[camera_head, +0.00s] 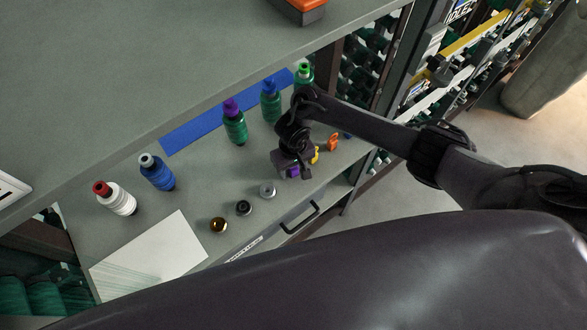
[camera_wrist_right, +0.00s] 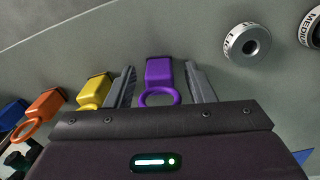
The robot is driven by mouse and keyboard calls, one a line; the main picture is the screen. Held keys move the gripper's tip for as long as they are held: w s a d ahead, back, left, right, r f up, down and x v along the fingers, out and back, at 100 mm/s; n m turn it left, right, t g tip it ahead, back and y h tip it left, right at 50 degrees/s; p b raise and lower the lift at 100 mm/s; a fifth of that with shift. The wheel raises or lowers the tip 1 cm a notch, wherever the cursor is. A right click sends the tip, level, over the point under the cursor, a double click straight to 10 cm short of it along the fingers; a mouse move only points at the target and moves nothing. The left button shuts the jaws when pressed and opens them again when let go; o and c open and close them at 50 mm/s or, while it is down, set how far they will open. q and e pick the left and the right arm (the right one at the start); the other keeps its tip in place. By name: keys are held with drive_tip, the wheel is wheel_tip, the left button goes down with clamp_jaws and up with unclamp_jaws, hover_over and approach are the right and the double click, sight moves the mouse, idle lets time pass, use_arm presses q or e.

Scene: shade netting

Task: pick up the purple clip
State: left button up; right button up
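The purple clip (camera_wrist_right: 159,72) has a block-like body and a ring at its near end. In the right wrist view it lies between the two fingers of my right gripper (camera_wrist_right: 161,80), with a gap on each side. The fingers are open and nothing is gripped. In the head view my right gripper (camera_head: 294,174) is low over the shelf's front part, and a bit of the purple clip (camera_head: 293,171) shows beneath it; the rest is hidden. My left gripper is not in view.
A yellow clip (camera_wrist_right: 94,92) and an orange clip (camera_wrist_right: 42,107) lie left of the purple one in the wrist view. A silver ring-shaped weight (camera_wrist_right: 247,43) is to its right. Several bottles, including a purple-capped one (camera_head: 235,125), stand behind. A white sheet (camera_head: 150,258) lies front left.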

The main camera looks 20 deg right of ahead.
drive_tip(key=c, duration=1)
